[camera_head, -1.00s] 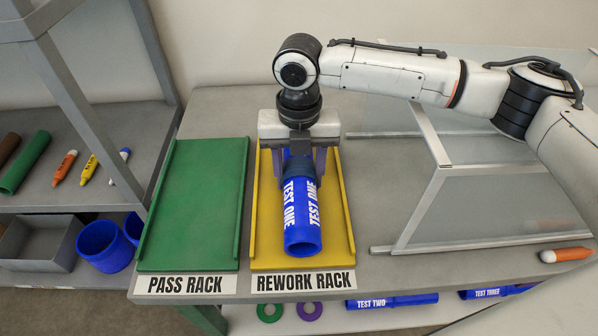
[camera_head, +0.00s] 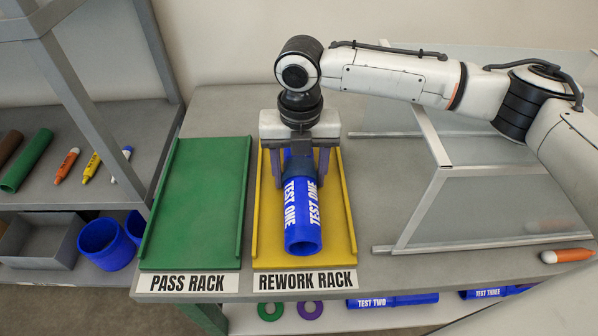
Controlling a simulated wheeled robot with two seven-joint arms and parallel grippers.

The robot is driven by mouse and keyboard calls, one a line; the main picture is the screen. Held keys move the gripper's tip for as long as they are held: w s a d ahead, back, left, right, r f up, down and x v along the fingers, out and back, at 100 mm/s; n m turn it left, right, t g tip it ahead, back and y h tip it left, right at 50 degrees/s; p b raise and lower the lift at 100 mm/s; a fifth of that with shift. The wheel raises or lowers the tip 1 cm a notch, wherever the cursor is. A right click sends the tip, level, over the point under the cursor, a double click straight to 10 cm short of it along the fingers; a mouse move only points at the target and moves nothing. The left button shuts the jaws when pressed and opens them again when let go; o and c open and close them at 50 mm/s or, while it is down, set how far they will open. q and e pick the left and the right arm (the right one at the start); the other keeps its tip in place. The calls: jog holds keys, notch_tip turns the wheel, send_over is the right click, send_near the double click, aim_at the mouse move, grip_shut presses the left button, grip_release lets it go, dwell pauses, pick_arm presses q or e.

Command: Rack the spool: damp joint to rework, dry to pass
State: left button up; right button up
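The blue spool (camera_head: 302,222), marked TEST ONE, lies lengthwise on the yellow rework rack (camera_head: 341,215), its open end facing the front edge. A dark blue band shows on the spool near the gripper. My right gripper (camera_head: 299,170), on the arm from the right, is over the spool's far part. Its fingers are open, one on each side of the spool, with small gaps visible. The green pass rack (camera_head: 197,205) to the left is empty. My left gripper is not in view. No dampness can be made out on the spool.
A grey frame with clear panels (camera_head: 435,190) stands right of the racks. An orange marker (camera_head: 567,256) lies at the table's right front. More blue spools, TEST TWO (camera_head: 393,300) and TEST THREE (camera_head: 490,292), lie on the shelf below. A grey shelf unit (camera_head: 70,200) is at left.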

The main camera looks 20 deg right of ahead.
jog(key=shift+o, duration=1.3)
jog(key=shift+s+f, duration=0.2)
jog(key=shift+f, duration=0.25)
jog(key=r, duration=0.9)
jog(key=shift+w, duration=0.2)
jog(key=shift+s+f, duration=0.1)
jog(key=shift+s, duration=0.05)
